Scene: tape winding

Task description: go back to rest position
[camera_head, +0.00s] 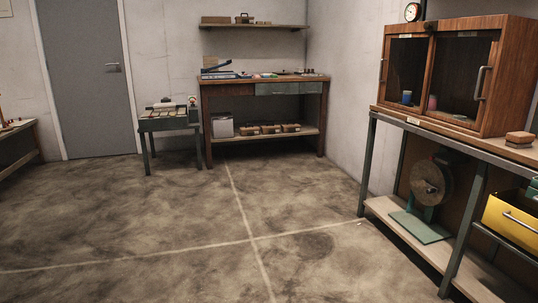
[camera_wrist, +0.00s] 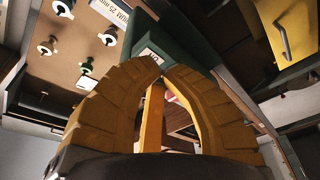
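Behind the tips is a dark green block (camera_wrist: 150,40) with a small white label. The arm and gripper are not in the head view.
The head view shows a wooden cabinet (camera_head: 508,78) on a bench at right, a round reel (camera_head: 431,183) on its lower shelf and a yellow drawer (camera_head: 512,222). A workbench (camera_head: 263,80) and small table (camera_head: 169,124) stand at the back. The middle floor (camera_head: 190,215) is clear.

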